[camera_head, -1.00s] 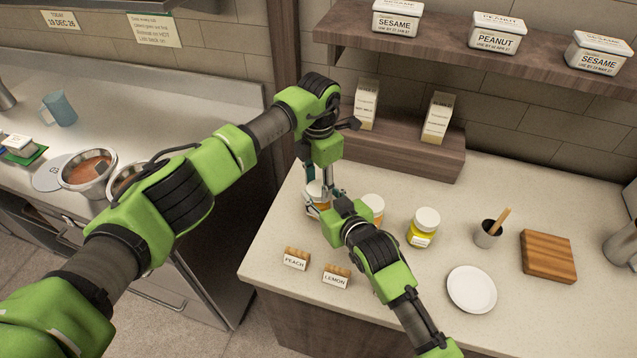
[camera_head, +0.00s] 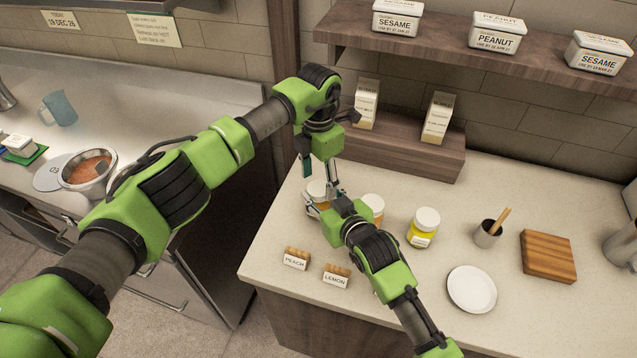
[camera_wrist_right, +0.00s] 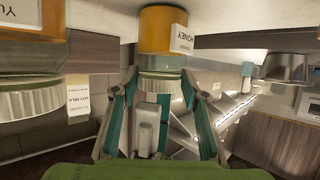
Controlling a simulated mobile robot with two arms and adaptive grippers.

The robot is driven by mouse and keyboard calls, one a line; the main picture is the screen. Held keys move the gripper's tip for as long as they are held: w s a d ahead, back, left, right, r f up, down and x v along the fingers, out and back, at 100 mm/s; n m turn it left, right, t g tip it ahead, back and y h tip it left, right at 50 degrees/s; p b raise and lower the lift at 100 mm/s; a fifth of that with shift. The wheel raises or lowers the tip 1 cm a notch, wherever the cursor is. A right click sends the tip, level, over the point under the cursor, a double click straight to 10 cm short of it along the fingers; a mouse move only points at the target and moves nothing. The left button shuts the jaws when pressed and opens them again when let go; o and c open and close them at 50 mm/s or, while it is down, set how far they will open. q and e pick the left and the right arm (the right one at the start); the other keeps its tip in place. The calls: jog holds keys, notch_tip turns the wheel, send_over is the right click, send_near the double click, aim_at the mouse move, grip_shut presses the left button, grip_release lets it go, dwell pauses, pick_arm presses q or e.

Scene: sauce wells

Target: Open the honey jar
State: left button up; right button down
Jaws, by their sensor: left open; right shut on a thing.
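The honey jar (camera_wrist_right: 163,30) has an amber body and a HONEY label in the right wrist view, which looks upside down. A pale band (camera_wrist_right: 161,64) shows at its lid end, but I cannot tell how the lid sits. In the head view the jar (camera_head: 318,190) stands at the counter's left, partly hidden by my grippers. My right gripper (camera_head: 323,208) is shut on the jar from the front; its fingers also show in the right wrist view (camera_wrist_right: 160,88). My left gripper (camera_head: 319,175) is open, pointing down just above the jar, its fingers spread.
An orange jar (camera_head: 373,207) stands close to the right, then a yellow jar (camera_head: 423,228), a cup with a stick (camera_head: 488,234), a wooden board (camera_head: 548,256) and a white plate (camera_head: 472,289). PEACH (camera_head: 296,259) and LEMON (camera_head: 336,276) signs stand in front. A wooden riser (camera_head: 400,150) stands behind.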

pick_arm(q)
notch_tip(320, 180, up, 3)
jog(key=shift+f, duration=0.15)
jog(key=shift+c, duration=0.3)
notch_tip(320, 180, up, 2)
jog(key=m, duration=0.4)
jog(key=r+m, duration=0.1)
jog(key=m, duration=0.1)
jog(key=shift+r+m, duration=0.1)
jog(key=shift+m, duration=0.3)
jog(key=shift+f, duration=3.9)
jog(key=c, duration=1.2)
jog(key=n, duration=0.6)
jog(key=shift+s+n, duration=0.1)
jog(key=shift+n, duration=0.2)
